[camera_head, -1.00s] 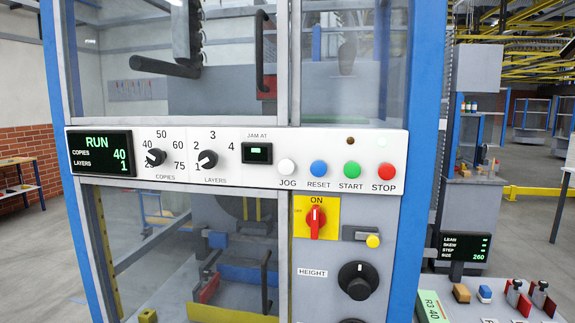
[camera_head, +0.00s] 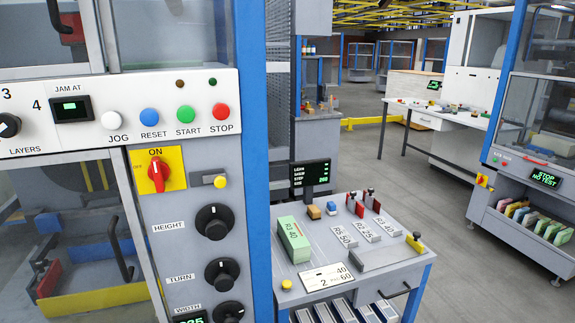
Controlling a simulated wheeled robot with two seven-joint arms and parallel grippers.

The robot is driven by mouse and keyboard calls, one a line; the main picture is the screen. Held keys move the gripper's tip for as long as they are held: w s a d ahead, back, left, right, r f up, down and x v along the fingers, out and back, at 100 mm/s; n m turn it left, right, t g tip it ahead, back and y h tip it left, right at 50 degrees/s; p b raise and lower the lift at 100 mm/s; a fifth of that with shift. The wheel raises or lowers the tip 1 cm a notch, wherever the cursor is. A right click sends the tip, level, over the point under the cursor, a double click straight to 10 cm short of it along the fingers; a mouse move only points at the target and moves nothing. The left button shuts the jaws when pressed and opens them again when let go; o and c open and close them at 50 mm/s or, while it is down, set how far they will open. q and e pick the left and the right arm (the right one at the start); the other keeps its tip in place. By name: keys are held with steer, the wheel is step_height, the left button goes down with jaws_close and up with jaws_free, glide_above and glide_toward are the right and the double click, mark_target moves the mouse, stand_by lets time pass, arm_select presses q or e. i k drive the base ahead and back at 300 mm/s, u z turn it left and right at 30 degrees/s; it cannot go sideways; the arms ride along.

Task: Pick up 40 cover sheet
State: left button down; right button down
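A green block of sheets (camera_head: 293,240) marked "R3 40" lies on the grey cart top (camera_head: 330,240) right of the machine. I cannot tell whether it is the 40 cover sheet. A white card (camera_head: 326,277) reading "2", "40" and "60" lies at the cart's front edge. White labels (camera_head: 367,231) marked "R5 50", "R2 25" and "R2 40" lie to the right of the green block. Neither of my grippers is in view.
The stacker's control panel (camera_head: 130,125) and blue post (camera_head: 252,150) stand at the left. A small dark screen (camera_head: 310,174) stands behind the cart. Another machine with a "STOP NO TEST" display (camera_head: 544,178) is at the right. Grey floor lies between.

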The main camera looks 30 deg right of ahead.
mark_target(382, 222)
steer(key=z, duration=0.5)
steer(key=k, duration=0.6)
steer(key=z, duration=1.15)
steer(key=i, duration=0.85)
steer(key=u, duration=0.1)
